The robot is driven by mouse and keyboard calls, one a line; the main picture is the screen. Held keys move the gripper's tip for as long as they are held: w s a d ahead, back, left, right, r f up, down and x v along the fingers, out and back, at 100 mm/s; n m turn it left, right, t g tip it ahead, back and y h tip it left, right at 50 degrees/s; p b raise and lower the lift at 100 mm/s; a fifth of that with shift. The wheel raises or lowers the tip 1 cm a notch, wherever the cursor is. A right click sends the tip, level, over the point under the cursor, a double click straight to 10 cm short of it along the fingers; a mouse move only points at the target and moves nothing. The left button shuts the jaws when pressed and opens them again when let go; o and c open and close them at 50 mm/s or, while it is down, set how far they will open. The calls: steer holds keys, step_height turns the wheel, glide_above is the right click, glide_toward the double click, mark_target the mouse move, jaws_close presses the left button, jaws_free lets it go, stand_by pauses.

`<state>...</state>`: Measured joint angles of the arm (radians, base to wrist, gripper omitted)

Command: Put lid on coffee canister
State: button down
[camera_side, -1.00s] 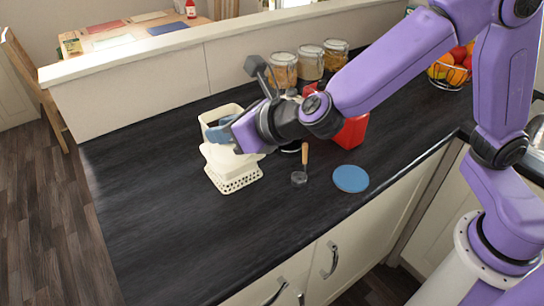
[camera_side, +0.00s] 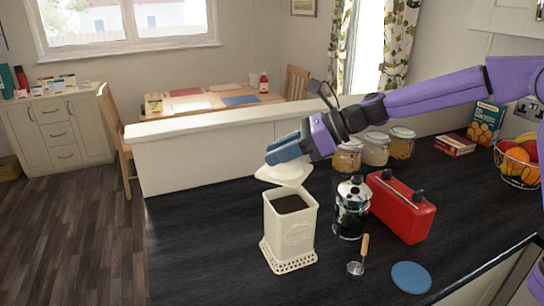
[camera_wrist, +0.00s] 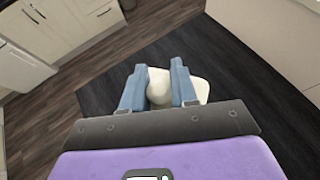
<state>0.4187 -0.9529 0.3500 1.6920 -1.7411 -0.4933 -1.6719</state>
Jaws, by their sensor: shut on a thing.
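The coffee canister (camera_side: 288,236) is a cream square pot, upright and open at the top, with dark coffee (camera_side: 290,203) inside. It has a lattice base on the black worktop. My gripper (camera_side: 285,158) is shut on the cream lid (camera_side: 284,176), holding it up near the canister's far rim. The opening still shows in front of the lid; the exact gap to the rim is hard to tell. In the wrist view, the blue fingers (camera_wrist: 159,88) grip the knob of the lid (camera_wrist: 199,90). The canister is hidden there.
A wooden-handled scoop (camera_side: 361,254) and blue disc (camera_side: 411,277) lie in front. Glass jars (camera_side: 375,149) stand behind. The worktop left of the canister is clear.

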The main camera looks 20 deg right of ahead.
mark_target(312, 168)
steer(key=shift+s+d+n+g, duration=0.1)
steer(key=shift+d+n+g, duration=0.3)
steer(key=shift+d+g, duration=0.15)
steer(key=shift+d+f, duration=0.1)
steer(key=shift+f, duration=2.85)
steer(key=shift+f, duration=0.5)
steer(key=c, duration=1.2)
jaws_free()
steer(key=shift+o, duration=0.2)
steer(key=shift+f+v, duration=0.2)
steer(key=shift+v, duration=5.25)
steer(key=shift+d, duration=0.15)
